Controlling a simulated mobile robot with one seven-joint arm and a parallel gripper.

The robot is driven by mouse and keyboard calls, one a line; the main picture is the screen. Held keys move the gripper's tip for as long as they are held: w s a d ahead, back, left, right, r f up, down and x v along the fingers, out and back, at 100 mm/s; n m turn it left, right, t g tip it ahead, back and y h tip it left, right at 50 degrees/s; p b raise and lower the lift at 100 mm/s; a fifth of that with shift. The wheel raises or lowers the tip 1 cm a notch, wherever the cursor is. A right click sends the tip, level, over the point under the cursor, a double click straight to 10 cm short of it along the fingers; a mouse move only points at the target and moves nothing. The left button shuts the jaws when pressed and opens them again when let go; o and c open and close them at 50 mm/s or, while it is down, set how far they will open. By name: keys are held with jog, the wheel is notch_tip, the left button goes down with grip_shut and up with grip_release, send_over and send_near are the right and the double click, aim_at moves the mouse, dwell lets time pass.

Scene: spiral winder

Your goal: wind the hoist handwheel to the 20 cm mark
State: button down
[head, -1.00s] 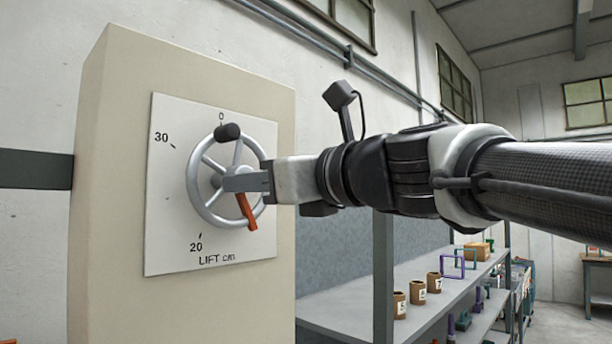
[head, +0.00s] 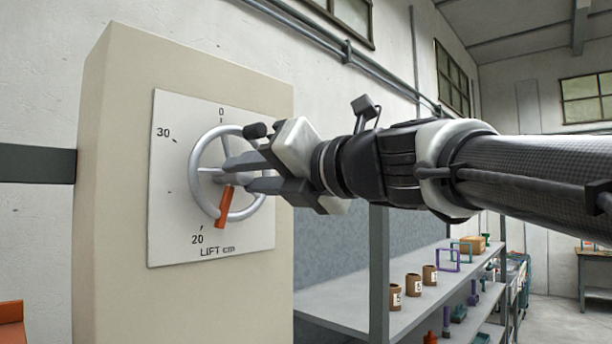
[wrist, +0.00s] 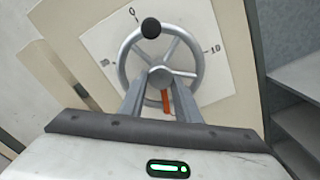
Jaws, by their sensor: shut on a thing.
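The handwheel (head: 199,158) is a grey spoked ring on a white LIFT cm dial plate (head: 172,220); it also shows in the wrist view (wrist: 122,62). Its black knob (head: 255,131) stands at the upper right in the head view. An orange pointer (head: 225,203) slants down from the hub, with its tip just right of the 20 mark (head: 198,238). My gripper (head: 240,175) reaches in from the right and is shut on the handwheel near the hub. Its fingers (wrist: 158,100) flank the orange pointer in the wrist view. The exact part gripped is partly hidden.
The dial is on a tall beige cabinet (head: 110,120). A grey shelf unit (head: 350,315) with brown pots and small coloured items stands to the right, below my arm. An orange object (head: 10,325) shows at the lower left.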

jog(key=shift+m, duration=0.3)
jog(key=c, duration=1.3)
grip_release()
jog(key=shift+c, duration=0.2)
jog(key=shift+d, duration=0.1)
jog(key=b+v, duration=0.1)
jog(key=v, duration=1.6)
jog(key=shift+s+b, duration=0.2)
jog(key=shift+b, duration=0.1)
